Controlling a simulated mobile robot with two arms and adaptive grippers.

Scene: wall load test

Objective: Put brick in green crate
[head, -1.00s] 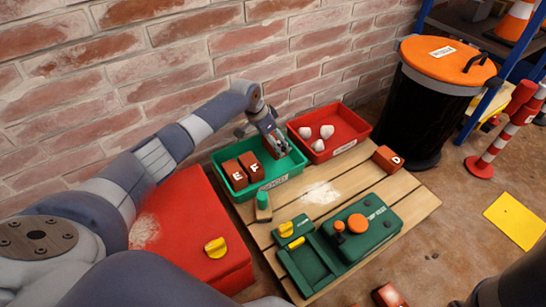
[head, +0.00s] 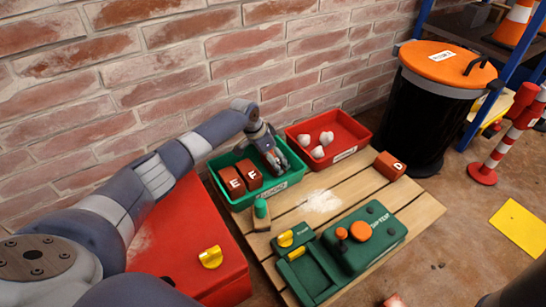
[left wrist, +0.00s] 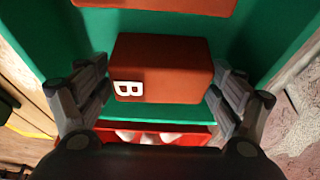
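The green crate (head: 285,183) stands by the wall at the pallet's far left corner. Red bricks E (head: 231,181) and F (head: 249,175) sit side by side in its left part. My left gripper (head: 272,163) reaches down into the crate's right part. In the left wrist view, red brick B (left wrist: 160,68) lies between its two fingers (left wrist: 162,88), over the green crate floor (left wrist: 75,40). The fingers stand spread at the brick's two ends, with a narrow gap visible. Brick B is mostly hidden by the gripper in the head view. My right gripper is out of view.
A red crate (head: 362,146) with several white lumps adjoins on the right. Brick D (head: 388,166) lies on the wooden pallet (head: 415,205). A green device (head: 365,240) with orange knobs stands in front. A black bin (head: 430,115) stands behind right.

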